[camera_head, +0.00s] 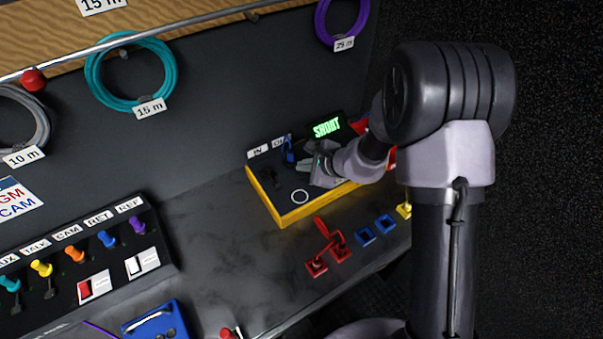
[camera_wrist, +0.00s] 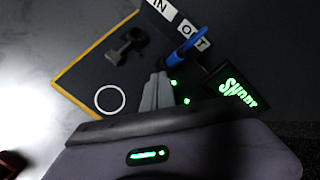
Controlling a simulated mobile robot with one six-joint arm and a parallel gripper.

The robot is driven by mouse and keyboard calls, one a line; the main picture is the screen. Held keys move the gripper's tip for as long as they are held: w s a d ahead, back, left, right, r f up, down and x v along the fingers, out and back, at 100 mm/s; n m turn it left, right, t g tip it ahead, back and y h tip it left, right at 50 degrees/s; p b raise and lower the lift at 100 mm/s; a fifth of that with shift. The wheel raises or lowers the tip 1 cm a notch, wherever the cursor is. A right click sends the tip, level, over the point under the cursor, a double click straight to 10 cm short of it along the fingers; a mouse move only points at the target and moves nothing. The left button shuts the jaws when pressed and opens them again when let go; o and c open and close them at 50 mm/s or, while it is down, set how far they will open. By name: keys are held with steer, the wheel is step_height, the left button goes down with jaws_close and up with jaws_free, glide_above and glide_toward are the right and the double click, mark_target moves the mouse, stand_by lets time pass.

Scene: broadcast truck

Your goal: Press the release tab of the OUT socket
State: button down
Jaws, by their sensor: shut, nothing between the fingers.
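The black tester box with a yellow edge (camera_head: 262,200) stands on the bench; its edge also shows in the wrist view (camera_wrist: 85,50). Its IN label (camera_wrist: 163,8) and OUT label (camera_wrist: 194,38) sit side by side at its back. A blue part (camera_wrist: 183,48) stands by the OUT label, and a black socket part (camera_wrist: 124,45) is on the IN side. My gripper (camera_wrist: 160,78) is shut and empty, its fingertips just short of the blue part in the picture. Contact cannot be told. The release tab cannot be made out. The OUT socket is partly hidden by the fingers.
The box's screen (camera_head: 327,128) reads SHORT in green, close beside my gripper. A white ring (camera_head: 299,197) marks the box top. Red parts (camera_head: 328,247) and blue parts (camera_head: 376,231) lie in front. A panel with coloured plugs (camera_head: 90,255) stands left; bare bench lies between.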

steer(key=shift+f, duration=0.1)
stand_by(0.6)
steer(key=shift+f+b, duration=0.4)
steer(key=shift+b, duration=0.4)
